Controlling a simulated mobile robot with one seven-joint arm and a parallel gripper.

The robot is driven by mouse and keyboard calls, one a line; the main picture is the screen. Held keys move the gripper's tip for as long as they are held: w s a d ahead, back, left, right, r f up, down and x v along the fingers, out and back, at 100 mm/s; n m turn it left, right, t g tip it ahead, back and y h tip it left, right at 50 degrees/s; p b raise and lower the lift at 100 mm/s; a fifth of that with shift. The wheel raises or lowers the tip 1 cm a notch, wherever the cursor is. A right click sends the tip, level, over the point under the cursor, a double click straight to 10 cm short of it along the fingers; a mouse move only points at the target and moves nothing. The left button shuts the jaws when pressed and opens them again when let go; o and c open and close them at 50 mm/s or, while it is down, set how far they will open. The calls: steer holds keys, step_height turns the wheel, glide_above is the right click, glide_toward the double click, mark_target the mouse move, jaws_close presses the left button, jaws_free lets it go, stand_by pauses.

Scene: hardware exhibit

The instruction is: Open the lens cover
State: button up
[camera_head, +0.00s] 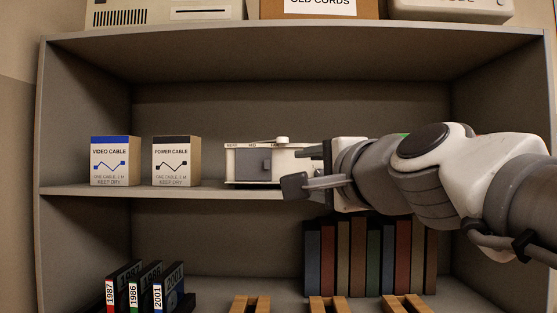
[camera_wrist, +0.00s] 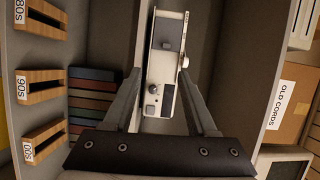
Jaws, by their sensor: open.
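A white and grey camera-like device (camera_head: 240,165) sits on the middle shelf. A dark grey square piece (camera_head: 263,163) is on its front, perhaps the lens cover; I cannot tell for sure. In the wrist view the device (camera_wrist: 155,100) stretches between and beyond my fingers, with a grey panel (camera_wrist: 171,32) on its far part and a small dark knob nearer. My gripper (camera_head: 308,168) is in front of the device's right end, hiding that end in the head view. In the wrist view my gripper (camera_wrist: 158,76) is open, one finger on each side of the device, holding nothing.
Video cable (camera_head: 115,162) and power cable (camera_head: 176,162) boxes stand left on the same shelf (camera_head: 75,189). Books (camera_head: 370,258), labelled binders (camera_head: 130,290) and wooden racks (camera_head: 330,304) are below. An old cords box (camera_head: 320,12) is on top.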

steer(key=r, duration=0.1)
steer(key=p, duration=0.2)
glide_toward(268, 165)
steer(key=x, duration=0.8)
steer(key=shift+w+a, duration=0.1)
steer(key=shift+w, duration=0.1)
jaws_close()
steer(key=shift+b, duration=0.3)
stand_by(1.0)
